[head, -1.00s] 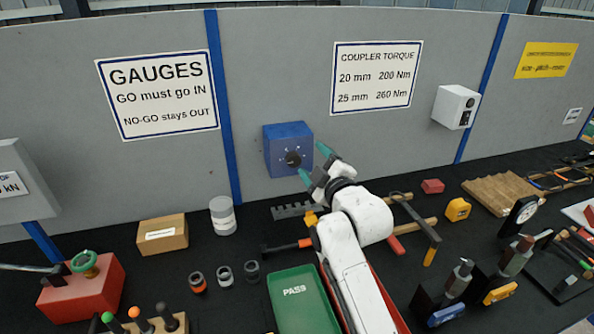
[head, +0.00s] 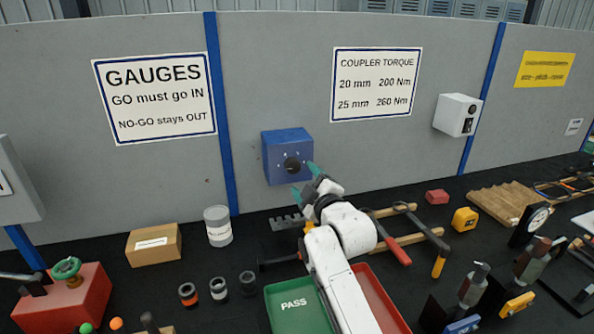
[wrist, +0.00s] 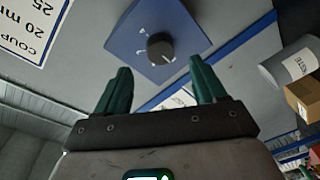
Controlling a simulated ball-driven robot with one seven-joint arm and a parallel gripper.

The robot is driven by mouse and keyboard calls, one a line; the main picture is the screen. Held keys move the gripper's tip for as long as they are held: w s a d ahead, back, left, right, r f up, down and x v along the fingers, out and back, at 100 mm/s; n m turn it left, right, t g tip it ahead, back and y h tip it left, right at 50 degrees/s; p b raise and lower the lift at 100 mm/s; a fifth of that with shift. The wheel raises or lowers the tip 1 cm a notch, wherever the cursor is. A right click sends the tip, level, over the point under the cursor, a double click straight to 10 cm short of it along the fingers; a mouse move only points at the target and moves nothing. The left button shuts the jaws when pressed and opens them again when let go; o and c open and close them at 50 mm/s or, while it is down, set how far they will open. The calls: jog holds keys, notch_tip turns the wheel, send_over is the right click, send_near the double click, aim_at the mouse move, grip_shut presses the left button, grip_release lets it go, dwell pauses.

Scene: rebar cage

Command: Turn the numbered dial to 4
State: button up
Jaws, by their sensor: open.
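The numbered dial is a dark round knob (head: 292,165) on the front of a blue box (head: 273,146) fixed to the grey wall panel. Small white marks surround the knob, too small to read in the head view. In the wrist view the knob (wrist: 160,47) shows a white pointer line, and the blue box (wrist: 125,45) appears turned. My gripper (head: 303,182) is open and empty, just below and to the right of the knob in the head view. In the wrist view its two green fingers (wrist: 160,85) are apart, with the knob beyond and between them, untouched.
Below on the dark bench are a green PASS tray (head: 290,302), a red tray (head: 378,300), a cardboard box (head: 153,245), a grey canister (head: 218,227) and several small couplers (head: 219,288). Tools lie to the right. The wall around the blue box is clear.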

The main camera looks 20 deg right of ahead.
aim_at(295, 168)
jog(key=shift+w+a, duration=0.2)
jog(key=shift+w, duration=1.35)
jog(key=shift+w+a, duration=0.15)
jog(key=shift+w, duration=1.4)
jog(key=c, duration=1.1)
